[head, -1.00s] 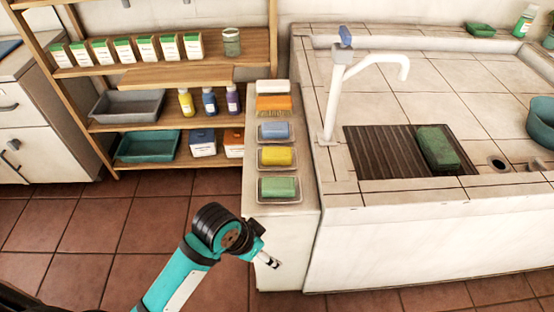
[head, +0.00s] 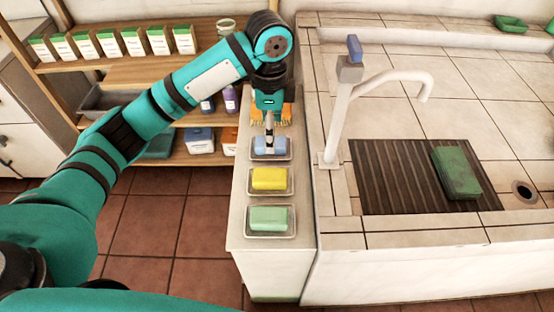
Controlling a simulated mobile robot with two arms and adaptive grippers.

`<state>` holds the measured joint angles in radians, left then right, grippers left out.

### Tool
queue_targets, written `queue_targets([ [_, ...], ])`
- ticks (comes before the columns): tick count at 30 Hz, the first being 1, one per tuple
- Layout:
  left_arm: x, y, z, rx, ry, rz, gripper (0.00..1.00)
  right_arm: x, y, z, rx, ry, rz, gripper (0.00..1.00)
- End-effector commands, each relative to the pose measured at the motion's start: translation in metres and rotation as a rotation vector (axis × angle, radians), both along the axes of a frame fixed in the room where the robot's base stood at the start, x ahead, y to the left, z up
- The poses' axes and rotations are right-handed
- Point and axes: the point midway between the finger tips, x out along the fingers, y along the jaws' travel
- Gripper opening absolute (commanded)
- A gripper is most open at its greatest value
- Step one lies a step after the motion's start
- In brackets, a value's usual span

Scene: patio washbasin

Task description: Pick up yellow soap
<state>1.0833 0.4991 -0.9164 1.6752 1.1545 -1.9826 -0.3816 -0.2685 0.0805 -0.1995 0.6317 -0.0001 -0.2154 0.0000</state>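The yellow soap (head: 269,178) lies in a small dish (head: 269,193) on the narrow white counter, in a row of soaps. A blue soap (head: 261,145) lies in the dish behind it, and a green soap (head: 268,219) lies in the dish in front. My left arm reaches in from the left, and its gripper (head: 269,145) points down at the blue soap, behind the yellow one. Its fingers look narrow and edge-on, so their opening does not show. I cannot tell whether they touch the blue soap. My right gripper is not in view.
An orange brush (head: 286,112) lies behind the blue soap, partly hidden by my gripper. The basin with a white tap (head: 345,110) and a green block (head: 456,172) on its drain grid stands right. Shelves (head: 160,72) with boxes and bottles stand behind my arm.

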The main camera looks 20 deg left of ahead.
Motion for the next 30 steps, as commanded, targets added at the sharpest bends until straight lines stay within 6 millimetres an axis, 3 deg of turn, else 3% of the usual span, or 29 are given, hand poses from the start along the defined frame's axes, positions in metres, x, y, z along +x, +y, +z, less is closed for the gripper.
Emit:
queue_targets([
  [4,-0.001,0.001,-0.016,0.004,0.006,-0.001,0.77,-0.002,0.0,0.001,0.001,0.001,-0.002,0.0],
  [9,-0.002,0.001,-0.052,0.004,0.005,-0.001,0.77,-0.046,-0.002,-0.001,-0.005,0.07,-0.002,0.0],
  [13,-0.002,0.001,-0.081,0.003,0.005,0.001,0.77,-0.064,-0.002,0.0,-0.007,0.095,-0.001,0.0],
  [18,-0.002,0.001,-0.109,0.001,0.002,0.0,0.77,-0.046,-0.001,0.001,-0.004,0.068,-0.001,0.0],
  [23,-0.001,0.001,-0.12,0.002,0.0,-0.001,0.77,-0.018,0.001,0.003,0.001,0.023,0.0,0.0],
  [30,-0.005,0.002,-0.149,0.002,0.003,0.001,0.77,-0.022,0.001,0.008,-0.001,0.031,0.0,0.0],
])
